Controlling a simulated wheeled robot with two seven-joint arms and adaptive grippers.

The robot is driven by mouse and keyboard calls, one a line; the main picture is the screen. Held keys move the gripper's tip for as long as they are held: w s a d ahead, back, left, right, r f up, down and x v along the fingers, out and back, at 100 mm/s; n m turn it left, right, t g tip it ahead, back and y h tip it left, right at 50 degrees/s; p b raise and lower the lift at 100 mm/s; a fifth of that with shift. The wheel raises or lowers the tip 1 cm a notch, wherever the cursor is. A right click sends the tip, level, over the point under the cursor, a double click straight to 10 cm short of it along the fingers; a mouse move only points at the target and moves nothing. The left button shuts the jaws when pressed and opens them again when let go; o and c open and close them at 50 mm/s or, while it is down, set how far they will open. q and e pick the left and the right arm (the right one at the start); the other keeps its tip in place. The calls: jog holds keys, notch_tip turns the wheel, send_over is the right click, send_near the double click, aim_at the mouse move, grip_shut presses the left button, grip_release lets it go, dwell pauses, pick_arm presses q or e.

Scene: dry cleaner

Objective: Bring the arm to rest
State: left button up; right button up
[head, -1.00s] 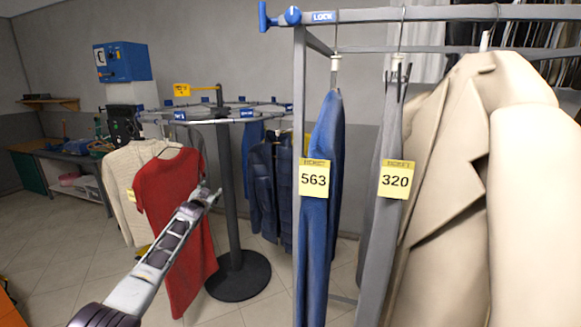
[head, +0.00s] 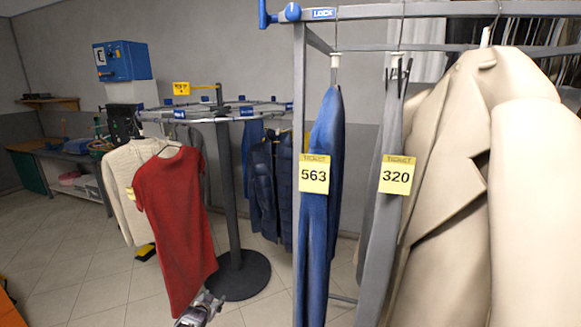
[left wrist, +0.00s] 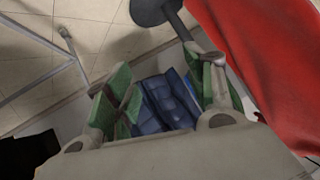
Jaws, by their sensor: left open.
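My left arm shows at the bottom of the head view, with the left gripper (head: 208,301) low, just below the hem of the red dress (head: 175,228). In the left wrist view the left gripper (left wrist: 172,92) has its green-padded fingers spread apart, with nothing held between them. Dark blue quilted cloth (left wrist: 165,100) shows beyond the gap. The red dress (left wrist: 275,60) also hangs at the right of that view; I cannot tell whether it touches the gripper. My right gripper is in neither view.
A round rack (head: 225,160) carries the red dress, a cream sweater (head: 130,180) and dark blue jackets (head: 270,185). A nearer rail (head: 430,12) holds blue and grey garments ticketed 563 (head: 314,174) and 320 (head: 397,175), and a beige coat (head: 450,170). Open tiled floor (head: 70,265) lies left.

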pick_arm(q)
jog(key=s+d+f+g, duration=0.2)
jog(key=s+f+g, duration=0.1)
jog(key=s+f, duration=1.25)
jog(key=s+d+f+g, duration=0.2)
jog(key=s+f, duration=1)
jog(key=s, duration=0.6)
jog(key=s+d+f+g, duration=0.1)
jog(key=s+f, duration=0.4)
jog(key=s, duration=1.3)
jog(key=s+d+f+g+b, duration=0.1)
jog(key=s+f+g, duration=0.2)
jog(key=s, duration=1.6)
jog(key=shift+f+n+g+h, duration=0.4)
jog(key=shift+f, duration=0.5)
jog(key=shift+s, duration=0.1)
